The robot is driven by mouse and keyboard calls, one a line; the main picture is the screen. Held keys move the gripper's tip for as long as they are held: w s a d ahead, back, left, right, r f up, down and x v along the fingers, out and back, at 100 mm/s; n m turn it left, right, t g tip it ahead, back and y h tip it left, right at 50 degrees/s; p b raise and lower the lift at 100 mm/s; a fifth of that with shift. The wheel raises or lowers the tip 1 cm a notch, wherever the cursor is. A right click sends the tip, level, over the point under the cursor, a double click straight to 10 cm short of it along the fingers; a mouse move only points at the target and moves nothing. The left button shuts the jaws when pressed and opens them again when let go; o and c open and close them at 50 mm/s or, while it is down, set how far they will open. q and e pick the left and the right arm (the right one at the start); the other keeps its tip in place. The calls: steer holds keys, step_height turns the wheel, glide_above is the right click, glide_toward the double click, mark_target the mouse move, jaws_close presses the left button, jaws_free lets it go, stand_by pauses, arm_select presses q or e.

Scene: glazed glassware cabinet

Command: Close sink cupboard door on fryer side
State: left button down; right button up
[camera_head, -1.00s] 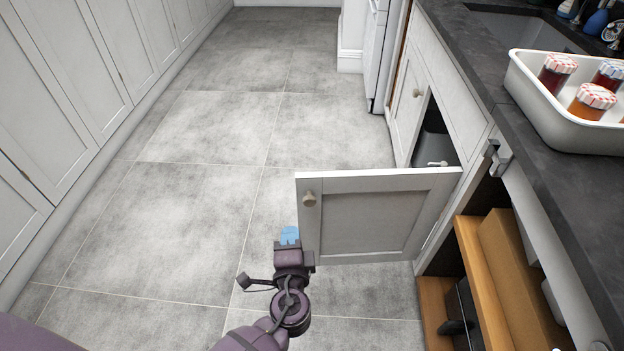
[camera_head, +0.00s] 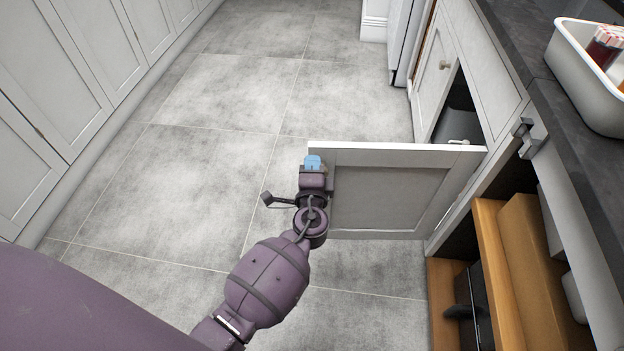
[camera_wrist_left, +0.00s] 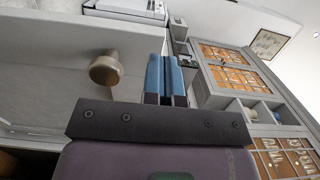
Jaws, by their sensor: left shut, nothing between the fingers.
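The sink cupboard door (camera_head: 388,196) is a pale grey framed panel. It stands swung out wide from the right-hand cabinet run, over the floor. My left gripper (camera_head: 313,161) is at the door's free edge, on its near side, and hides the door knob in the head view. In the left wrist view the blue fingers (camera_wrist_left: 166,80) are shut together with nothing between them. The round knob (camera_wrist_left: 106,68) shows on the door face left of the fingers, apart from them. Whether the gripper touches the door is unclear. My right gripper is not in view.
The cupboard opening shows a dark bin (camera_head: 457,122) inside. Nearer, an open compartment has wooden shelving (camera_head: 490,240). A white tray (camera_head: 580,85) with jars stands on the dark worktop (camera_head: 515,45). The tiled floor (camera_head: 190,180) to the left is clear up to white cupboards (camera_head: 60,80).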

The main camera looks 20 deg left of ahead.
mark_target(313, 148)
arm_select(q)
steer(key=shift+x, duration=1.4)
steer(key=shift+w, duration=0.1)
